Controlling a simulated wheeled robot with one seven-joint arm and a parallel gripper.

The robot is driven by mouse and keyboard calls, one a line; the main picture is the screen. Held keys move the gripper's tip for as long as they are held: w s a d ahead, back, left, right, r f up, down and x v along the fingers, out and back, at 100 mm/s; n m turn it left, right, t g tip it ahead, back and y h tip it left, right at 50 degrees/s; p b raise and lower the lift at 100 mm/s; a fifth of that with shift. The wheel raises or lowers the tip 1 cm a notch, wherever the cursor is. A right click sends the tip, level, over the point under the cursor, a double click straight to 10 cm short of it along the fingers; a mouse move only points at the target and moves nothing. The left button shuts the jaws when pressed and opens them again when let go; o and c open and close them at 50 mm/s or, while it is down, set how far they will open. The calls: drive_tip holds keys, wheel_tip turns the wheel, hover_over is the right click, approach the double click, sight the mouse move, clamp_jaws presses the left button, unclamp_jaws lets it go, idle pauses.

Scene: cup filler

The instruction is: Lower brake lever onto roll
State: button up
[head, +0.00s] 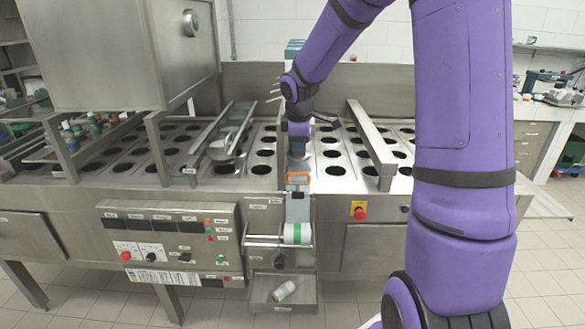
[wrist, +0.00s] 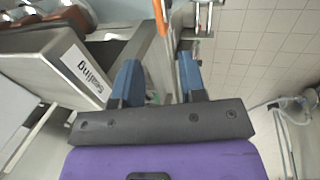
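The brake lever, an upright grey plate with an orange handle (head: 298,178), stands on the machine's front edge above the roll. The white and green roll (head: 297,233) sits on the holder below it. My gripper (head: 299,158) points down just above the handle in the head view; its fingertips are hard to make out there. In the wrist view my gripper (wrist: 160,70) is open, with its two blue fingers apart. The orange handle (wrist: 160,16) shows edge-on near the gap between the fingers. No grip on it is visible. The roll is not clearly seen in the wrist view.
A second roll (head: 284,291) lies in the metal tray (head: 262,303) below the holder. A control panel (head: 170,240) is at left and a red stop button (head: 360,213) at right. Metal rails (head: 372,140) flank the hole-filled deck. Floor shows in front.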

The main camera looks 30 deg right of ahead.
sight(298, 174)
drive_tip(key=x, duration=1.1)
drive_tip(key=shift+w, duration=0.1)
clamp_jaws()
